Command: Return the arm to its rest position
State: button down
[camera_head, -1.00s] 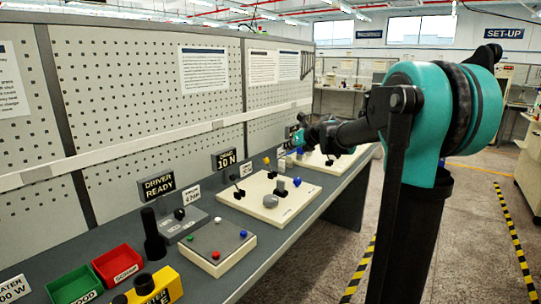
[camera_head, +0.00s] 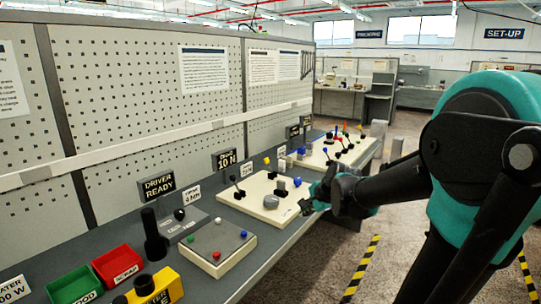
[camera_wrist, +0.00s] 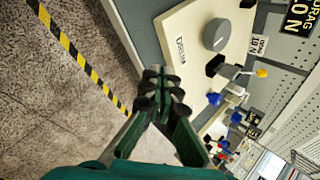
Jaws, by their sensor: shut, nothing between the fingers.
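My teal and black arm reaches in from the right of the head view. My gripper (camera_head: 306,207) is at the front edge of the bench, beside the near cream board (camera_head: 247,203). In the wrist view my gripper (camera_wrist: 163,80) is shut, its dark fingertips together with nothing between them. The same cream board (camera_wrist: 190,32) lies beyond the fingertips there, with a grey round knob (camera_wrist: 216,34) and a blue knob (camera_wrist: 214,99) on it.
The grey bench (camera_head: 268,257) runs along a pegboard wall (camera_head: 150,90). A red bin (camera_head: 118,265), a green bin (camera_head: 74,288) and a yellow block (camera_head: 160,287) stand at its near end. A second cream board (camera_head: 345,150) lies farther off. Open floor (camera_head: 310,270) lies right of the bench.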

jog(key=s+d+f+n+g+h, duration=0.1)
jog(key=s+d+f+n, duration=0.2)
jog(key=s+f+n, duration=0.3)
jog(key=s+d+f+n+g+h, duration=0.1)
jog(key=s+d+f+n, duration=0.3)
jog(key=s, duration=1)
notch_tip(320, 180, down, 3)
jog(key=n+h, duration=0.1)
jog(key=n, duration=0.3)
jog(key=shift+d+g+h, duration=0.2)
jog(key=shift+g+h, duration=0.1)
